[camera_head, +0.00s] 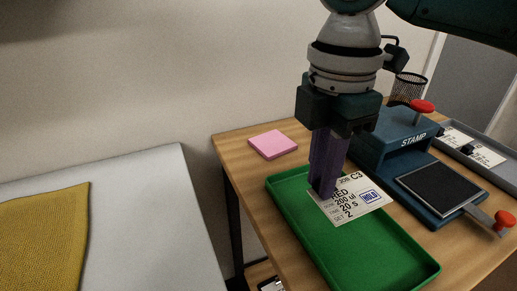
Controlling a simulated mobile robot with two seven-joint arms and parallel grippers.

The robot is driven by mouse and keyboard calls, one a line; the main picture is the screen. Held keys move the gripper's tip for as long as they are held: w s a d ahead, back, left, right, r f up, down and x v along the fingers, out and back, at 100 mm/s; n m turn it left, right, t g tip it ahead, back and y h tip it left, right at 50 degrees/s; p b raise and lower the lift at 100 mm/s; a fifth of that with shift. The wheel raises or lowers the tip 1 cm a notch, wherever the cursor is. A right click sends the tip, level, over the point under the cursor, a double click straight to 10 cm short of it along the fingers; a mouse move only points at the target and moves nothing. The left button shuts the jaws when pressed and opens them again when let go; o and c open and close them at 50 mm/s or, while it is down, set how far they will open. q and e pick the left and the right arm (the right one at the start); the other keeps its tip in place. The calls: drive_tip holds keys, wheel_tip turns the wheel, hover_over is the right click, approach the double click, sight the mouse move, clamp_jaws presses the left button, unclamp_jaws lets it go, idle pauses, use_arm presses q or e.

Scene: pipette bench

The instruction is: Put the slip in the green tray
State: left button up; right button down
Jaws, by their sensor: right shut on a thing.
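The white slip (350,206) has printed text, including "C3" and "RED", and a blue "HOLD" stamp mark. My right gripper (322,193) points down with its purple fingers shut on the slip's left edge. The slip is over the far half of the green tray (362,262); its right corner reaches over the tray's right rim. I cannot tell whether the slip touches the tray floor. The fingers hide part of the slip's left end. My left gripper is not in view.
A blue stamp device (400,142) with a red knob and a dark pad (440,187) stands right of the tray. Pink notes (272,144) lie at the back left. A mesh cup (408,87) stands behind.

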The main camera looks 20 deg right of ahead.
sight(312, 221)
drive_tip(key=shift+f+b, duration=0.6)
drive_tip(key=shift+f, duration=2.35)
drive_tip(key=shift+f, duration=0.15)
drive_tip(key=c, duration=0.8)
unclamp_jaws()
drive_tip(key=shift+c, duration=0.2)
